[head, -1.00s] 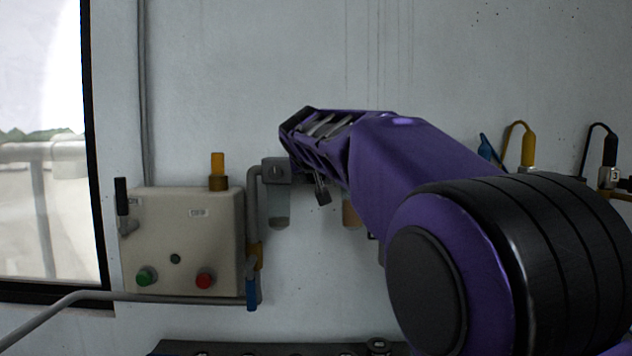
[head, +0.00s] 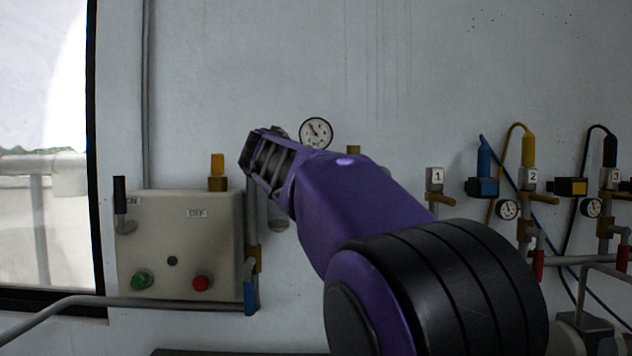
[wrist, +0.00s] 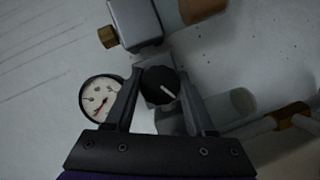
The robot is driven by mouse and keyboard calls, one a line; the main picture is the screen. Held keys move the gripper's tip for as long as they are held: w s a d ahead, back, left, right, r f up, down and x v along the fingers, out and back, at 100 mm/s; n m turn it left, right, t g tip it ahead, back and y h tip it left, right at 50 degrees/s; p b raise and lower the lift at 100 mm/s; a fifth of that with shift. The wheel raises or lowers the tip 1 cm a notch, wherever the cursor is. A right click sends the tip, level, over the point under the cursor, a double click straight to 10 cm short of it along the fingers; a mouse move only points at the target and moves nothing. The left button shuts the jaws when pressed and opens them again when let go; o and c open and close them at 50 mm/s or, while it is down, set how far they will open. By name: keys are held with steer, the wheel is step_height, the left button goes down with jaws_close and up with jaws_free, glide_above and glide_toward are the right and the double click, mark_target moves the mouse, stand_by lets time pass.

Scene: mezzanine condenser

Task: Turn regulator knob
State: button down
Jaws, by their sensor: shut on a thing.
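The regulator knob (wrist: 160,85) is black and round with a white pointer line, seen in the wrist view. My gripper (wrist: 160,78) is shut on it, one finger at each side. The white line slants toward the lower right of that view. A round white pressure gauge (wrist: 101,98) with a red needle sits left of the fingers; it also shows in the head view (head: 316,132). The grey regulator bowl (head: 278,218) shows below my arm in the head view. There the knob and fingertips are hidden behind my purple arm.
A beige control box (head: 185,245) with a green button (head: 141,280), a red button (head: 203,284) and a black lever (head: 120,205) is left of my arm. Numbered valves with hoses and small gauges (head: 507,209) line the wall at right. A grey pipe (head: 150,300) runs below the box.

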steer(key=n+t+h+b, duration=0.1)
steer(key=n, duration=0.3)
steer(key=n+t, duration=0.2)
steer(key=n, duration=0.2)
steer(key=shift+n, duration=0.4)
steer(key=shift+r, duration=0.1)
stand_by(0.4)
steer(key=shift+c, duration=1.3)
jaws_free()
steer(key=shift+d, duration=0.1)
